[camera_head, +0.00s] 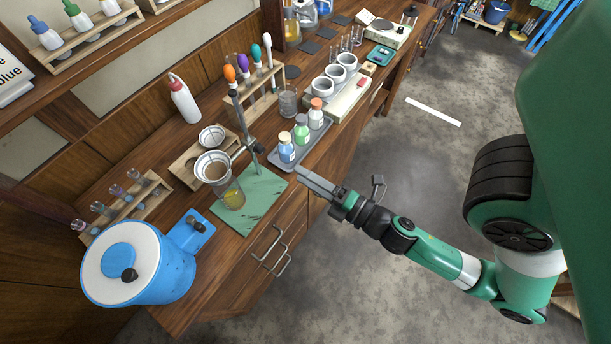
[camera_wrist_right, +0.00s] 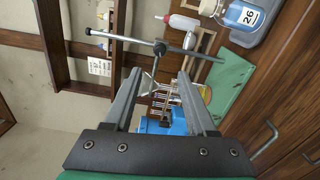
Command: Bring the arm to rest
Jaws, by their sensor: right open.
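My right gripper (camera_head: 318,184) is open and empty in the head view. It hangs in the air near the front edge of the bench, just right of the green stand base (camera_head: 251,199). In the right wrist view its two fingers (camera_wrist_right: 158,102) stand apart with nothing held between them. Beyond them are the stand's rod and clamp (camera_wrist_right: 160,48) and the blue device (camera_wrist_right: 165,126). My left gripper is not in either view.
A grey tray (camera_head: 283,170) with capped bottles stands close to the right gripper. A funnel over a beaker (camera_head: 233,194) stands on the green base. A blue and white machine (camera_head: 125,262) is at the near left. The floor (camera_head: 400,150) right of the bench is largely clear.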

